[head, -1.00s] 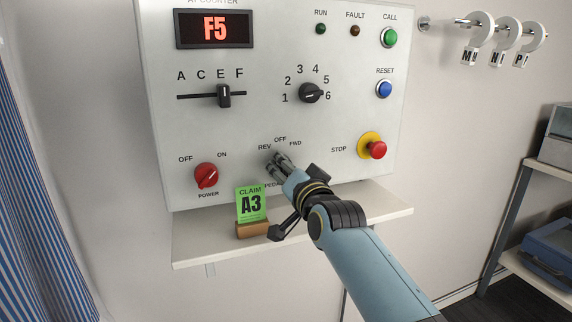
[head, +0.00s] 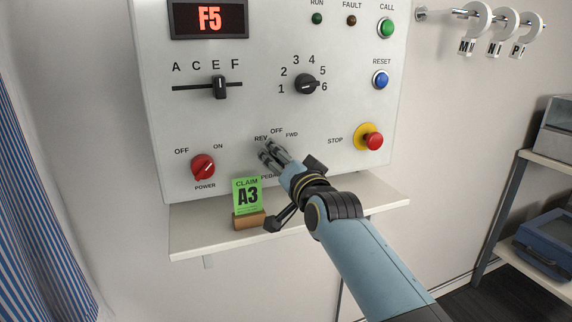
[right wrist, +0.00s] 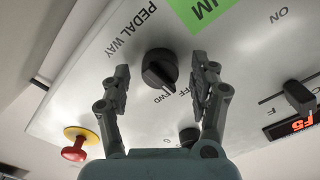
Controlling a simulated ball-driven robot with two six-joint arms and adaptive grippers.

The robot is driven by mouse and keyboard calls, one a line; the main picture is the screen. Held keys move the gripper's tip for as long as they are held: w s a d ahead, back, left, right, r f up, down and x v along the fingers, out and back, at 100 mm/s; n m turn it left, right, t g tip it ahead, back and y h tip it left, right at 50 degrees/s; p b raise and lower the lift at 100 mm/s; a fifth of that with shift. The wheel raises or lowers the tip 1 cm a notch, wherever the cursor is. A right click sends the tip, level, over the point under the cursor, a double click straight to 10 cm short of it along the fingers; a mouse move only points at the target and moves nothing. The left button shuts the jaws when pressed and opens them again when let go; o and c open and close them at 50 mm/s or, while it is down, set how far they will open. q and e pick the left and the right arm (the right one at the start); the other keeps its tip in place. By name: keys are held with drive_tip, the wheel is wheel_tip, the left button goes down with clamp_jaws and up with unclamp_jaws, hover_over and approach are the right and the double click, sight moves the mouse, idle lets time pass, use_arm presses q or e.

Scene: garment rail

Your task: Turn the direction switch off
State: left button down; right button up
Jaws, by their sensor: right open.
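The direction switch is a black round knob (right wrist: 158,68) labelled PEDAL WAY in the right wrist view. My right gripper (right wrist: 160,78) is open, with one finger on each side of the knob and gaps visible. In the head view my right gripper (head: 267,152) is at the panel just below the REV and OFF labels and hides the switch. My left gripper is not in view.
The white control panel (head: 230,120) also carries a red power knob (head: 203,167), a slider (head: 220,87), a numbered dial (head: 306,85) and a red stop button (head: 373,141). A green claim card (head: 247,195) stands on the shelf (head: 195,240) below, close to my right arm.

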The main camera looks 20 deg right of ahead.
drive_tip(key=s, duration=1.2)
drive_tip(key=shift+d, duration=0.2)
